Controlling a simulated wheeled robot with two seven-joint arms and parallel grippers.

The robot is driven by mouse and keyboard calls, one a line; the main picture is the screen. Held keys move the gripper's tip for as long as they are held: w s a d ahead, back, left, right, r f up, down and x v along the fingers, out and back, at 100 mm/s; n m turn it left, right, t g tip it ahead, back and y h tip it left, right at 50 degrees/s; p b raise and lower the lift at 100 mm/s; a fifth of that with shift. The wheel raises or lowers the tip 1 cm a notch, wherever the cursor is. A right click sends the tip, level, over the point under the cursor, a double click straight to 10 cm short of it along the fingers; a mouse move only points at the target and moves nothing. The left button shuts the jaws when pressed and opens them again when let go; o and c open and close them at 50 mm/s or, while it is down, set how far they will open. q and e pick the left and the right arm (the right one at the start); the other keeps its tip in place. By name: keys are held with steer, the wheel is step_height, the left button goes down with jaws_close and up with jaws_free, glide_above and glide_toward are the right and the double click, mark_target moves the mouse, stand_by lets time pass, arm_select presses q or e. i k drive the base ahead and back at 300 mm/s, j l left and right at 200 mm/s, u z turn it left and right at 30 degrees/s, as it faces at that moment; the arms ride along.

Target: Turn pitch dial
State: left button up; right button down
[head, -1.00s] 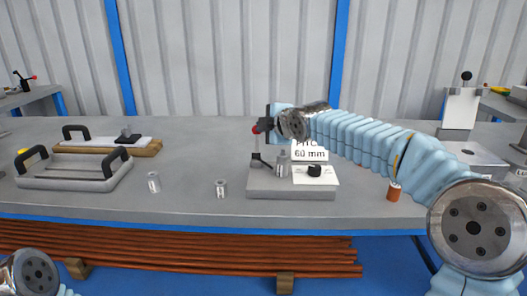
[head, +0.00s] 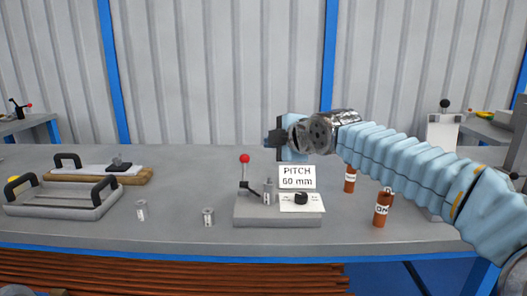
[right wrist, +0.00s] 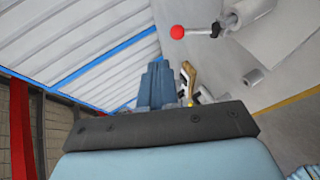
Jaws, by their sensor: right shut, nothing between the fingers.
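The pitch dial (head: 301,198) is a small black knob on a white plate. The plate lies on the right part of a grey fixture base (head: 277,219). A white sign (head: 297,177) behind the dial reads "PITCH 60 mm". A lever with a red ball (head: 244,159) stands at the fixture's left, and the red ball also shows in the right wrist view (right wrist: 177,32). My right gripper (head: 272,140) is shut and empty, appearing above the sign and apart from the dial. Its fingers (right wrist: 158,84) also show in the right wrist view. My left gripper is out of view.
Two orange-brown cylinders (head: 383,208) (head: 350,180) stand right of the fixture. Small metal cylinders (head: 208,216) (head: 141,210) stand to its left. A grey tray with black handles (head: 62,204) is at far left. The table front (head: 170,240) is clear.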

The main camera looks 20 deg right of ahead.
mark_target(301, 198)
steer(key=k+l, duration=0.2)
steer(key=k, duration=0.3)
steer(key=k+l, duration=0.15)
steer(key=k, duration=0.3)
